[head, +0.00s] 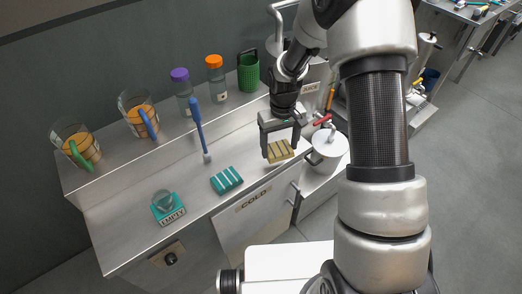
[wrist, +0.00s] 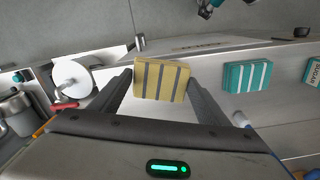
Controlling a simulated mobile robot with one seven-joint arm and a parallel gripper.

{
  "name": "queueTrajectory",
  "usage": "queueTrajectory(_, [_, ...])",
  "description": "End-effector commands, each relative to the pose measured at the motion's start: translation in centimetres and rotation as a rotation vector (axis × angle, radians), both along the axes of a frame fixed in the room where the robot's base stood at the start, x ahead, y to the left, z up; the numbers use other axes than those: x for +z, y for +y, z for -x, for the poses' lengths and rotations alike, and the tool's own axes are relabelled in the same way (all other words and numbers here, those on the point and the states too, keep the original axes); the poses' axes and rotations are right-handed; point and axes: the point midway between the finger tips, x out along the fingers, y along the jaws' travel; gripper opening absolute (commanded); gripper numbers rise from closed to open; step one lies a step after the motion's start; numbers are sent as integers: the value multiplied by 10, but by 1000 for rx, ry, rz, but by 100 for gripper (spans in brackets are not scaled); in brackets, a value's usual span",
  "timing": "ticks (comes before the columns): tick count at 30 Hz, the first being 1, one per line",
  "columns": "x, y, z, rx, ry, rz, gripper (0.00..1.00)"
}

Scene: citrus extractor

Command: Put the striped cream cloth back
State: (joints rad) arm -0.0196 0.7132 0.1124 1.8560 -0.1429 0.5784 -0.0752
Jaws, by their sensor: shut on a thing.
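The striped cream cloth (head: 280,152) is a folded yellowish block with dark stripes, near the counter's front edge at the right. My gripper (head: 281,146) points down over it, one finger on each side, and is shut on it. In the wrist view the cloth (wrist: 162,80) sits between the fingertips (wrist: 160,84). I cannot tell whether it touches the counter or hangs just above it. A similar teal cloth with white stripes (head: 227,180) lies apart to the left; it also shows in the wrist view (wrist: 247,76).
Jugs, capped bottles and a green cup (head: 248,74) line the back ledge. A white pot (head: 327,149) is right of my gripper.

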Motion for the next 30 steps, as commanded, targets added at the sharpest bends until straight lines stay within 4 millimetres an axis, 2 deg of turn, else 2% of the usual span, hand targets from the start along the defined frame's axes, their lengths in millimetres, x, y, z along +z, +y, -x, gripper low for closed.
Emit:
queueTrajectory(1, [-1,15,-20,59,-10,-2,49])
queueTrajectory(4, [18,36,-44,162,-9,-3,49])
queueTrajectory(9, [43,59,-63,271,-1,-5,49])
queueTrajectory(11, [44,62,-66,287,2,-5,49])
queueTrajectory(18, [4,63,-66,296,6,-3,49])
queueTrajectory(26, [-19,63,-66,295,4,-4,49])
queueTrajectory(30, [-39,63,-66,295,5,-5,49])
